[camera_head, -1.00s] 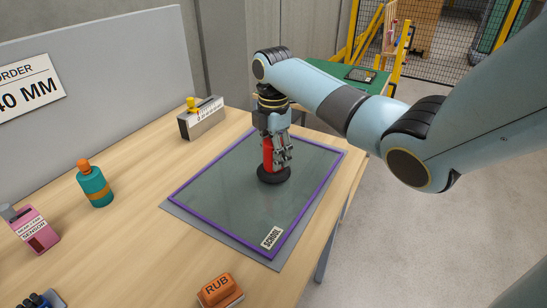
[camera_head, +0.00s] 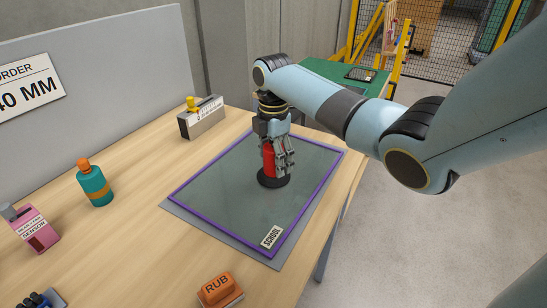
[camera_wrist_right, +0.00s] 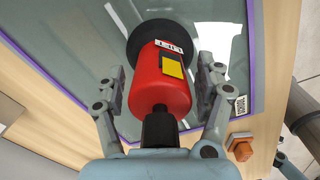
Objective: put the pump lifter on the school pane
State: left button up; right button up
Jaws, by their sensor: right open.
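The pump lifter is a red cylinder (camera_head: 269,160) with a black round cup, standing upright on the school pane. The pane (camera_head: 225,190) is grey glass with a purple edge and a SCHOOL label at its near corner. My right gripper (camera_head: 278,165) is over the lifter, pointing down. In the right wrist view, its fingers (camera_wrist_right: 166,85) stand open on either side of the red body (camera_wrist_right: 158,92), with gaps showing. The black cup (camera_wrist_right: 165,35) rests against the glass there. Part of what looks like my left gripper (camera_wrist_right: 282,158) shows at that view's lower right; its jaws are unclear.
On the wooden table (camera_head: 140,220) are an orange RUB block (camera_head: 216,289), a teal bottle (camera_head: 94,187), a pink sensor (camera_head: 35,232) and a grey box with a yellow knob (camera_head: 203,118). A grey panel (camera_head: 110,65) stands behind. Bare table lies left of the pane.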

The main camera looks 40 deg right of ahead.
notch_tip(320, 180, up, 12)
jog(key=shift+r, duration=0.1)
dwell(0.8)
